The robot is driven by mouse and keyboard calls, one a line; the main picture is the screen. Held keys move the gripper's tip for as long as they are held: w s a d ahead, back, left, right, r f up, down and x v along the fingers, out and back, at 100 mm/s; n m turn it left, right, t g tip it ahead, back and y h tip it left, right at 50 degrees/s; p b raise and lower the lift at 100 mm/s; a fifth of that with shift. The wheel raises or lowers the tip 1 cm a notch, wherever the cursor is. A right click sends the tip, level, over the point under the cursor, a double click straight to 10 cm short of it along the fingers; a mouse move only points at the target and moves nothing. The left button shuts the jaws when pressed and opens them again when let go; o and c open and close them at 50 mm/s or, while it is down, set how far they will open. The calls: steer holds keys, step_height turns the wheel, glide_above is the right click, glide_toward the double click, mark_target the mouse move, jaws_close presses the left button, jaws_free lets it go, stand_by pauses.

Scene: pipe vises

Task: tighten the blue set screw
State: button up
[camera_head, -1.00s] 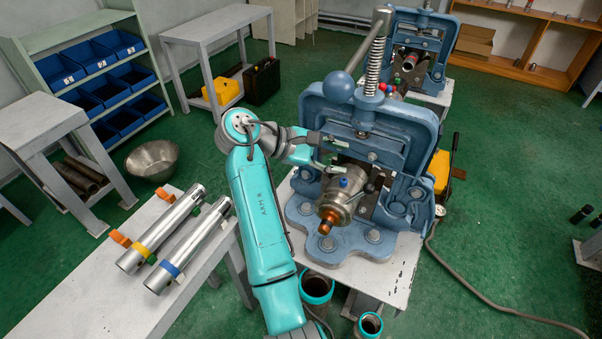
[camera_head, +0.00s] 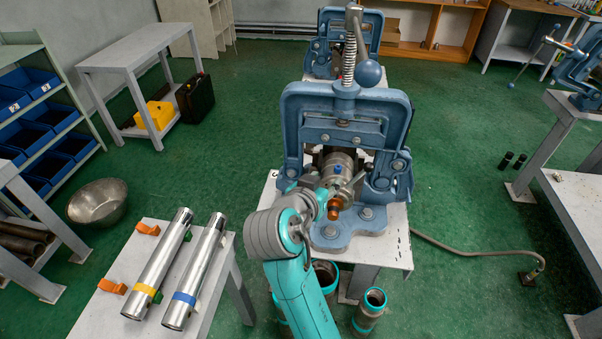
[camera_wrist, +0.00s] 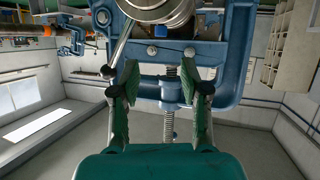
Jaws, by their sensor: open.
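The blue set screw (camera_head: 337,169) is a small knob on top of a round metal fitting (camera_head: 341,161) clamped in the near blue pipe vise (camera_head: 345,112). A copper-coloured end (camera_head: 335,205) points out of the fitting's front. In the head view my arm reaches up to the left of the fitting, and its wrist hides most of my gripper. In the wrist view my gripper (camera_wrist: 163,88) is open, with nothing between its green-padded fingers. The fitting (camera_wrist: 158,8) shows at the top edge there, beyond the fingertips.
A lever handle (camera_wrist: 118,45) slants beside the left finger. Two silver pipes (camera_head: 195,267) lie on a bench at the left. Collared pipes (camera_head: 369,311) stand below the vise table's front. A hose (camera_head: 470,247) crosses the floor at right. A second vise stands behind.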

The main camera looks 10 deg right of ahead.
mark_target(338, 167)
steer(key=shift+m, duration=0.3)
steer(key=x, duration=1)
steer(key=shift+w, duration=0.1)
jaws_close()
